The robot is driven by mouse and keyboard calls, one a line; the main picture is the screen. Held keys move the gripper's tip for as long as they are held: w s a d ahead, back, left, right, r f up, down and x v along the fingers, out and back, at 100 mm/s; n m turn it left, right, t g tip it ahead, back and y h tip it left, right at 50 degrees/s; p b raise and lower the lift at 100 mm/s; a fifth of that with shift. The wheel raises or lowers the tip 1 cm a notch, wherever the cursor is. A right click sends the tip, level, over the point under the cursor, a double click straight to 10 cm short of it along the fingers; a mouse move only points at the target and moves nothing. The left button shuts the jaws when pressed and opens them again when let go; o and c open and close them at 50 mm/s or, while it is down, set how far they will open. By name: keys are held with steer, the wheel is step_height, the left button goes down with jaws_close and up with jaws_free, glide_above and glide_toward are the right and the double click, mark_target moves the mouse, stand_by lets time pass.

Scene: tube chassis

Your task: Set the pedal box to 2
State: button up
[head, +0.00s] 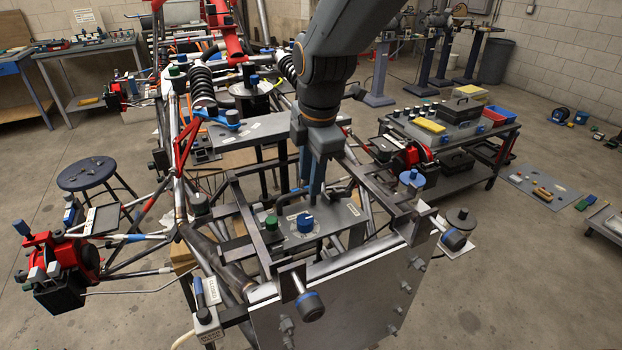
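A grey panel (330,232) in the middle of the tube chassis carries a blue knob (306,223) with a pale dial ring around its base. I take this panel to be the pedal box, but its label and dial marks are too small to read, so I cannot tell the setting. A green knob (271,222) stands just left of the blue one. My gripper (314,194) points down from above, its fingers just above and slightly right of the blue knob. They appear apart from it. The finger gap is too small and dark to judge.
Chassis tubes and brackets surround the panel closely. A blue-capped post (310,305) stands in front, and a blue-topped knob (411,177) is at right. A large metal plate (340,300) closes the front. A stool (88,174) is at left, a loaded cart (450,130) at right.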

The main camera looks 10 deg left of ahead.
steer(key=shift+w+a+f, duration=0.1)
steer(key=shift+w+f, duration=0.1)
steer(key=shift+f, duration=0.85)
